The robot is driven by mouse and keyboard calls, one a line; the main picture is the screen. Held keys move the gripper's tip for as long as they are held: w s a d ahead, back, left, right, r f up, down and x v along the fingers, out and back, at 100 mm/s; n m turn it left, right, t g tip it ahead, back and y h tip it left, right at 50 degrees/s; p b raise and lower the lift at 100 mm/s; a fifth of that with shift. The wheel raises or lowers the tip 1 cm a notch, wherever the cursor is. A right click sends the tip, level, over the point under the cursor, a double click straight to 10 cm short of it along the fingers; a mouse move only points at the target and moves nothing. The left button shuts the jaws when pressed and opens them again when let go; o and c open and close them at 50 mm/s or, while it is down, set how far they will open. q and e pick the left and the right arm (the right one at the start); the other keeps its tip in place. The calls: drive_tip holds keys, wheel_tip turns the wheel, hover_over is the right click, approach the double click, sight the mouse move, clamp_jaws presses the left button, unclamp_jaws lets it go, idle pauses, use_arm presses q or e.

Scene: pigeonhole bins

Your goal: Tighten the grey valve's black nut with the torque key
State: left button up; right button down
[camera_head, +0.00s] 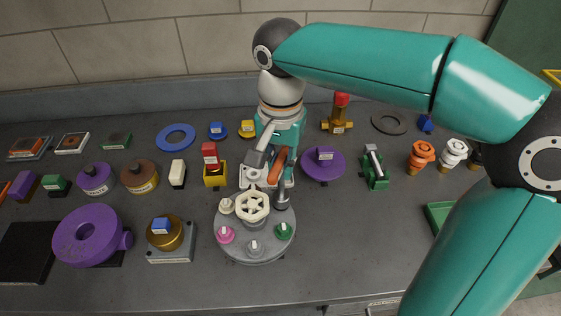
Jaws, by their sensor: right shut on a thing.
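My right gripper (268,166) reaches down over the back of a round grey plate (234,247). It is shut on the torque key (278,173), which shows an orange-brown part between the fingers. A dark grey rounded end (281,201) shows below it at the plate's back right; I cannot tell whether this is the key's tip or a fitting on the plate. A grey valve (255,248) stands at the plate's front. Its black nut is too small to make out. My left gripper is not in view.
The plate also carries a cream handwheel (252,206), a pink valve (225,235), a green valve (284,231) and a cream valve (227,206). A gold knob on a grey base (168,253) stands left, a purple disc (323,164) right.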

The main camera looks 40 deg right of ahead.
drive_tip(key=shift+f, duration=0.2)
drive_tip(key=c, duration=1)
unclamp_jaws()
drive_tip(key=shift+c, duration=0.2)
drive_tip(key=shift+m, duration=0.3)
drive_tip(key=shift+w+d, duration=0.1)
clamp_jaws()
